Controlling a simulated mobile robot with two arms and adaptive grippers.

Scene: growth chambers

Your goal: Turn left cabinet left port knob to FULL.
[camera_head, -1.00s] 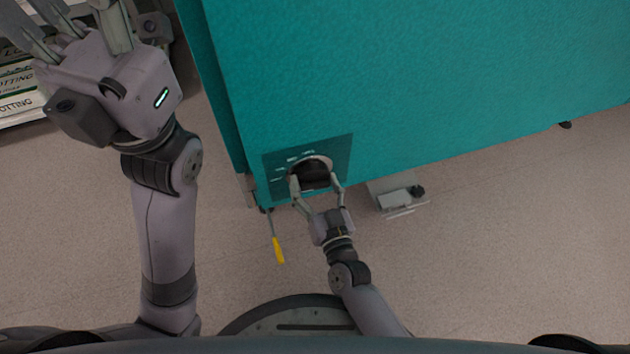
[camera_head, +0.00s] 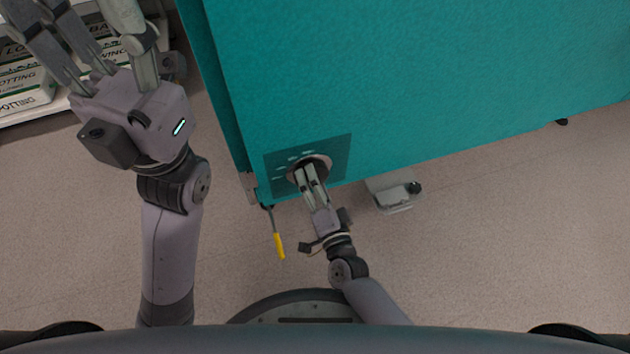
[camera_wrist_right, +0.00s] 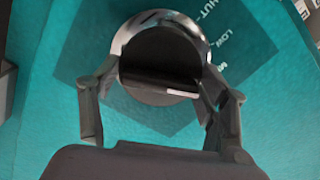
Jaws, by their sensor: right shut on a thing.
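The port knob (camera_wrist_right: 160,62) is black with a white line and sits in a shiny metal ring on a darker teal panel (camera_head: 340,150) low on the teal cabinet (camera_head: 420,80). My right gripper (camera_head: 309,172) is shut on the knob, one finger on each side in the right wrist view (camera_wrist_right: 160,85). The white line lies toward the right finger. The printed words SHUT and LOW show beside the ring; the mark below LOW is too unclear to read. In the head view the gripper hides most of the knob. My left gripper (camera_head: 100,40) is raised at top left, fingers spread, empty.
A yellow-tipped lever (camera_head: 279,245) hangs below the cabinet, left of my right gripper. A grey foot bracket (camera_head: 395,197) stands out at the cabinet's base on the right. Shelved bags (camera_head: 25,90) are at far left.

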